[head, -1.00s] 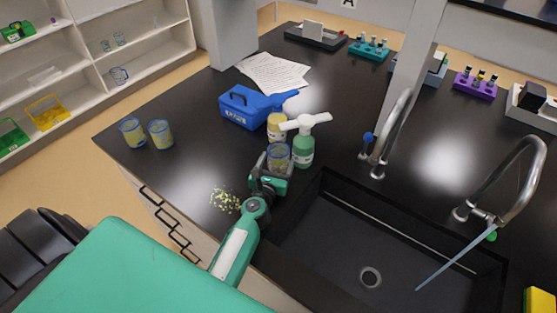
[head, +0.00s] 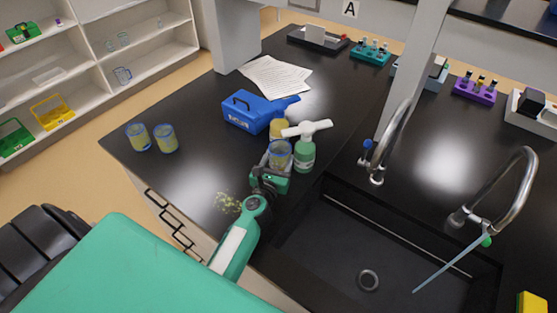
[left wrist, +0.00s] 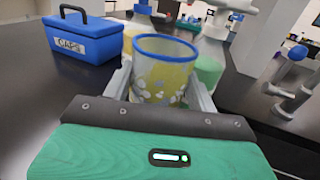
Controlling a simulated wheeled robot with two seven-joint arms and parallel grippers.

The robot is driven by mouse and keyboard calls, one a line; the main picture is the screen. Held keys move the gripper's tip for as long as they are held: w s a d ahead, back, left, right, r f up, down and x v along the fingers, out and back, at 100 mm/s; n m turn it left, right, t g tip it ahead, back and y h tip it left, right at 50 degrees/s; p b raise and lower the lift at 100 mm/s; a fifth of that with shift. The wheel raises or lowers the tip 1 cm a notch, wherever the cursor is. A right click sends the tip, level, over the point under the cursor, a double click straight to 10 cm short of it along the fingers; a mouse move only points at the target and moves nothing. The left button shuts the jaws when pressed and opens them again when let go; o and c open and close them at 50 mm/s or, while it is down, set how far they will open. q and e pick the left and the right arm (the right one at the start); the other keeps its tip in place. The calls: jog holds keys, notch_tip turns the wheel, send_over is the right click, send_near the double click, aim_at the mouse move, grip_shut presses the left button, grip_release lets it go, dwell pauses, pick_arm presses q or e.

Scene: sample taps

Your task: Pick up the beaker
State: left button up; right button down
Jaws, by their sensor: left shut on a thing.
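The beaker (head: 280,156) is clear with a blue rim and yellowish contents. It also shows upright in the left wrist view (left wrist: 163,72), with white markings on its side. My left gripper (head: 272,172) is shut on it, with one finger along each side. The fingers hide parts of its lower sides, and I cannot clearly see a gap under its base. Two similar blue-rimmed beakers, one (head: 138,138) left of the other (head: 165,139), stand at the counter's left edge. My right gripper is not in view.
A green bottle (head: 305,153) and a yellow bottle (head: 277,128) stand close behind the held beaker. A blue box (head: 245,112) is farther back. The sink (head: 400,243) with taps lies to the right. Yellowish bits (head: 228,203) are scattered near the front edge.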

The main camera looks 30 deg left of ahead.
pick_arm(q)
jog(key=s+d+b, duration=0.1)
jog(key=s, duration=0.4)
jog(key=s+d+b, duration=0.1)
jog(key=s+b, duration=0.1)
jog(key=s, duration=0.3)
jog(key=s+d+b, duration=0.1)
jog(key=s, duration=0.5)
jog(key=shift+d+f, duration=0.15)
jog(key=shift+f, duration=0.25)
jog(key=shift+s+d+r+b, duration=0.15)
jog(key=shift+s+b, duration=0.25)
jog(key=shift+s, duration=0.2)
